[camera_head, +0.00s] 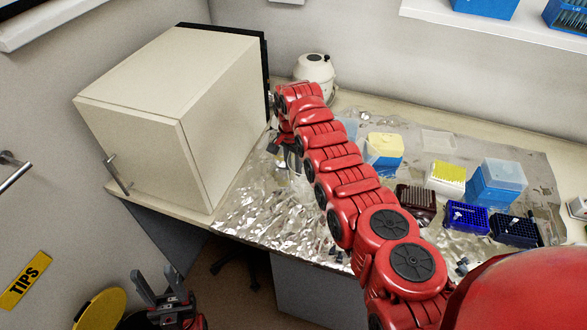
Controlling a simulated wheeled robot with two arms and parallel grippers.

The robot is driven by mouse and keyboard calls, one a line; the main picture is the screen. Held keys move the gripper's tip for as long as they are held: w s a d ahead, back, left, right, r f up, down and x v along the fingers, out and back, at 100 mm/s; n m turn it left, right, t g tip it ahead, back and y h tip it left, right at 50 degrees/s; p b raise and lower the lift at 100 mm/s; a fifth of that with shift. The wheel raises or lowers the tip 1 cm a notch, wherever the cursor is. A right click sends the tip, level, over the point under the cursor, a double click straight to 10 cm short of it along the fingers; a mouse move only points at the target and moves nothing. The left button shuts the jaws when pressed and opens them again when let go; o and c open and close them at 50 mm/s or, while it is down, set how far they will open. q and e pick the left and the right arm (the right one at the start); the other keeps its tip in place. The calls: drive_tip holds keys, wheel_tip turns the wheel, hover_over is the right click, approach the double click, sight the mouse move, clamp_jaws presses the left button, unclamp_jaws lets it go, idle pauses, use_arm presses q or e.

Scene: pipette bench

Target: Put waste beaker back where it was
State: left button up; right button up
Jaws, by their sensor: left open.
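A clear beaker-like vessel (294,162) stands on the foil-covered bench, just below the end of my right arm and partly hidden by it. I take it for the waste beaker, but its outline is hard to make out. My right arm reaches from the lower right across the bench. Its dark gripper (279,142) is at the far end, close to the vessel. Whether its jaws are open or touch the glass is hidden. My left gripper (155,284) is open and empty, low at the lower left, off the bench's front edge.
A beige cabinet (150,130) stands on the left of the bench, with a white rounded device (315,72) behind. Right of my arm are a yellow-topped box (384,146), a blue tip box (494,188) and several racks. Bare foil (258,212) lies at front left.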

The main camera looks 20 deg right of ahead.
wheel_tip(320, 180, up, 10)
drive_tip(key=b, duration=0.3)
drive_tip(key=shift+w+a+f, duration=0.15)
drive_tip(key=shift+f, duration=0.05)
drive_tip(key=shift+r, duration=0.6)
drive_tip(key=shift+f, duration=0.1)
